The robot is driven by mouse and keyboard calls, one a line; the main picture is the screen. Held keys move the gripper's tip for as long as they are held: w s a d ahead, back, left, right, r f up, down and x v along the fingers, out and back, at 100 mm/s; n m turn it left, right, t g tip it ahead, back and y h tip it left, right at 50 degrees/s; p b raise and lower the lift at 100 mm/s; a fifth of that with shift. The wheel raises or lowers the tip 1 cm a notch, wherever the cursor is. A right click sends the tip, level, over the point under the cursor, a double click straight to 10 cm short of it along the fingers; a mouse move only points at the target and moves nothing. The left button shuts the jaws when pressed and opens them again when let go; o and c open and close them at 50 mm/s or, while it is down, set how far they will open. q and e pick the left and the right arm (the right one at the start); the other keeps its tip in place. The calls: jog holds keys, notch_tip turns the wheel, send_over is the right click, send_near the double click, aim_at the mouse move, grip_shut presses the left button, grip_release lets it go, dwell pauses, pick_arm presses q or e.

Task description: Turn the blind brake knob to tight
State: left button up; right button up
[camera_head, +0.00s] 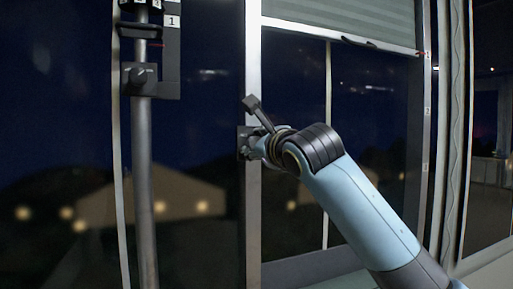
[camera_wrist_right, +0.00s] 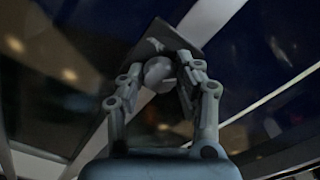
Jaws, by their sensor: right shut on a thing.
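The blind brake knob sits on a dark square plate (camera_head: 242,142) on the pale window post, left of the blind. My right gripper (camera_head: 254,149) is at this plate and mostly hides the knob in the head view. In the right wrist view, the rounded grey knob (camera_wrist_right: 158,70) lies between the two fingers of my right gripper (camera_wrist_right: 163,75), which is shut on it. The dark plate (camera_wrist_right: 185,38) shows behind the knob. The knob's setting cannot be read. My left gripper is not in view.
A partly lowered grey-green blind (camera_head: 345,16) with a pale bottom rail (camera_head: 340,37) hangs above my right arm. A grey pole (camera_head: 143,190) at the left carries another dark knob unit (camera_head: 139,78). Dark window panes lie behind.

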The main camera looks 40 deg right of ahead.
jog(key=shift+f, duration=0.15)
dwell(0.3)
jog(key=o, duration=0.9)
jog(key=shift+c, duration=0.2)
jog(key=shift+o, duration=1.4)
jog(key=v, duration=0.7)
jog(key=shift+s, duration=0.3)
